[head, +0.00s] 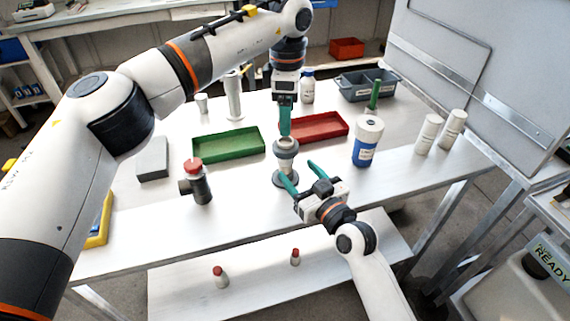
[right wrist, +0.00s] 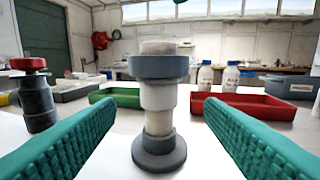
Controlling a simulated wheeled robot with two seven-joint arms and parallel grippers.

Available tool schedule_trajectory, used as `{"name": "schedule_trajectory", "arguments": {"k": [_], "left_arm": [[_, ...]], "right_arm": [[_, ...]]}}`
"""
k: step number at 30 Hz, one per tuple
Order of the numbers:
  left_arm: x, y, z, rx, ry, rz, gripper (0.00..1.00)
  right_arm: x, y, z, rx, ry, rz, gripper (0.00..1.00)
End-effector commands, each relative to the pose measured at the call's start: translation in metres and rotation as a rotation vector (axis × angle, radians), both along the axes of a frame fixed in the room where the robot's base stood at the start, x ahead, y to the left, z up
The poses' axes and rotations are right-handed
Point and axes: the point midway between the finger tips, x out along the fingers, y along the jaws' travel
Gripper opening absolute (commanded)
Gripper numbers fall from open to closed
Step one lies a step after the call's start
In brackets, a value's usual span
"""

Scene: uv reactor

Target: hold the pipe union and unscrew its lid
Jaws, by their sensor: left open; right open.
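The pipe union (head: 286,160) stands upright on the table, a pale column with a grey collar, its lid (right wrist: 160,67), near the top and a round dark base. It stands centred in the right wrist view (right wrist: 160,112). My right gripper (head: 303,176) is open and level, low in front of the union. Its teal fingers point at the union from both sides with clear gaps, and nothing is between them. My left gripper (head: 285,120) points straight down just above the union's top. Its fingers overlap in this view, so their gap is hidden.
A dark fitting with a red cap (head: 197,182) stands to the left. A green tray (head: 229,146) and a red tray (head: 318,128) lie behind the union. A white and blue bottle (head: 366,145) stands to the right. The table front is mostly clear.

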Motion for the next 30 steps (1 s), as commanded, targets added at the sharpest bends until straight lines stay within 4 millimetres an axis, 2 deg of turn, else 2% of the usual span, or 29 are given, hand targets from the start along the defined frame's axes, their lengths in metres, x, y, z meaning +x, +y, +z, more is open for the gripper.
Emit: {"name": "schedule_trajectory", "arguments": {"k": [6, 12, 17, 25, 30], "left_arm": [[0.0, 0.0, -0.001, -0.001, 0.001, 0.002, 0.73], [0.0, 0.0, 0.0, -0.002, 0.001, 0.001, 0.73], [0.0, 0.0, 0.0, -0.002, 0.001, 0.001, 0.73], [0.0, 0.0, 0.0, -0.002, 0.001, 0.001, 0.73], [0.0, 0.0, 0.0, -0.002, 0.001, 0.001, 0.73]], "right_arm": [[0.037, 0.023, 0.001, 0.001, 0.0, 0.001, 0.63], [0.059, 0.036, 0.0, 0.001, 0.001, 0.001, 0.63], [0.066, 0.04, 0.0, -0.001, 0.001, 0.001, 0.63], [0.067, 0.041, 0.0, -0.001, 0.001, 0.001, 0.63], [0.067, 0.04, 0.0, -0.001, 0.001, 0.001, 0.37]]}}
